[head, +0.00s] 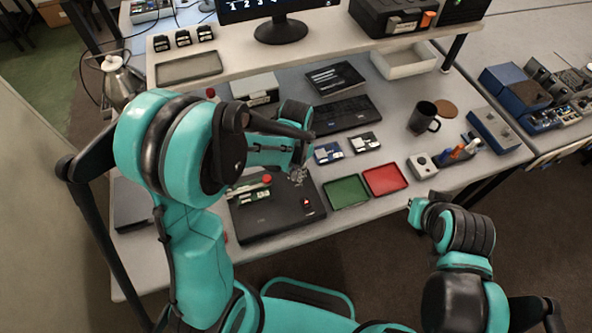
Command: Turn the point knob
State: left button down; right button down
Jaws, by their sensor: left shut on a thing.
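A black flat device (262,222) lies near the front of the table, with a small red light on its right side. My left gripper (298,174) reaches down over the back right part of this device. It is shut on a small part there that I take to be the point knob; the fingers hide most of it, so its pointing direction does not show. My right gripper (414,212) is off the table's front edge at the right, away from the device; its fingers are too small to read.
A green tray (346,192) and a red tray (386,179) lie right of the device. A black mug (421,118), a pen holder and blue boxes stand farther right. A keyboard (343,115) lies behind. A raised shelf with a monitor (281,28) spans the back.

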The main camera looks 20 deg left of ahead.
pick_arm(q)
jog(key=n+b, duration=0.1)
jog(key=n, duration=0.3)
jog(key=shift+n, duration=0.4)
jog(key=n+b, duration=0.1)
jog(key=n, duration=0.3)
jog(key=shift+n, duration=0.4)
dwell(0.3)
jog(key=c, duration=1.3)
grip_release()
jog(key=shift+r, duration=0.1)
notch_tip(320, 180, up, 12)
